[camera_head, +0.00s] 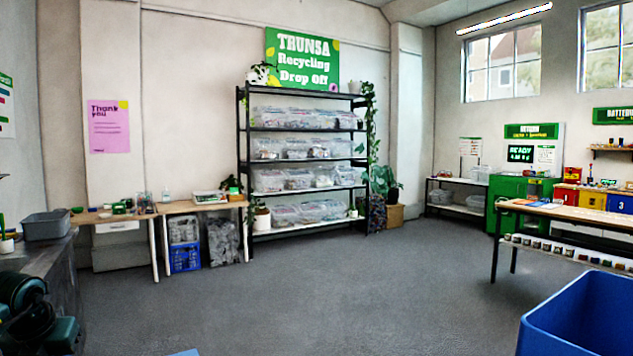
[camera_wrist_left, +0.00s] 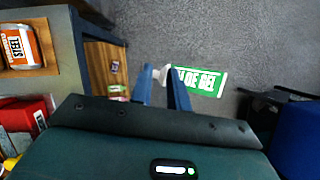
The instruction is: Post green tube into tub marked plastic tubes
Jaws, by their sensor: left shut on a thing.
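The green tube (camera_wrist_left: 205,82), with white lettering reading "ALOE GEL" and a white end, shows in the left wrist view. My left gripper (camera_wrist_left: 163,75) is shut on it near the white end, and the printed body sticks out to the right over the grey floor. The head view does not show this gripper or the tube. My right gripper is in neither view. I cannot make out a tub marked plastic tubes in either view.
In the wrist view, a wooden box (camera_wrist_left: 70,62) with an orange-and-white labelled item (camera_wrist_left: 20,47) and a red container (camera_wrist_left: 30,114) are at left. The head view shows a rack (camera_head: 305,131) of clear boxes, a blue bin (camera_head: 580,318) at right and open floor between.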

